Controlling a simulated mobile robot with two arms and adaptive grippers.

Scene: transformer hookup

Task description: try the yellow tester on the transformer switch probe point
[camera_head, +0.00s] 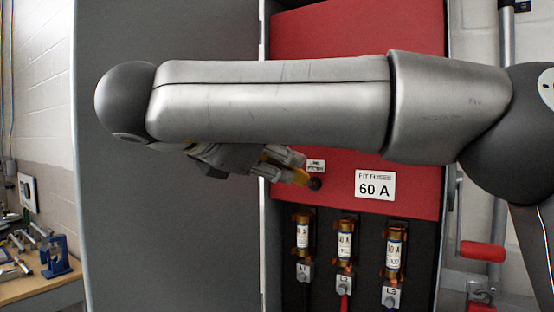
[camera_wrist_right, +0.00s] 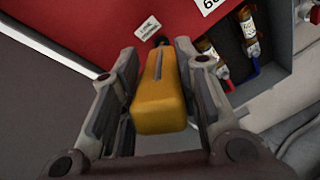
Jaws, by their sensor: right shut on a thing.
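The yellow tester (camera_wrist_right: 160,100) is held lengthwise between the two fingers of my right gripper (camera_wrist_right: 157,62), which is shut on it. In the head view my right gripper (camera_head: 290,167) is partly hidden behind my arm, and only bits of the tester (camera_head: 303,178) show. The tester's front end points at the dark round probe point (camera_head: 316,184) on the red panel (camera_head: 420,195), just below a small white label (camera_head: 316,166). The end is at or very close to the point; I cannot tell if they touch. My left gripper is not in view.
A "FIT FUSES 60 A" sign (camera_head: 375,185) is to the right. Several fuses, including one over L2 (camera_head: 345,240), stand below in the dark recess. A grey cabinet door (camera_head: 170,220) is at left. A red handle (camera_head: 482,251) is at right. A workbench (camera_head: 40,288) is far left.

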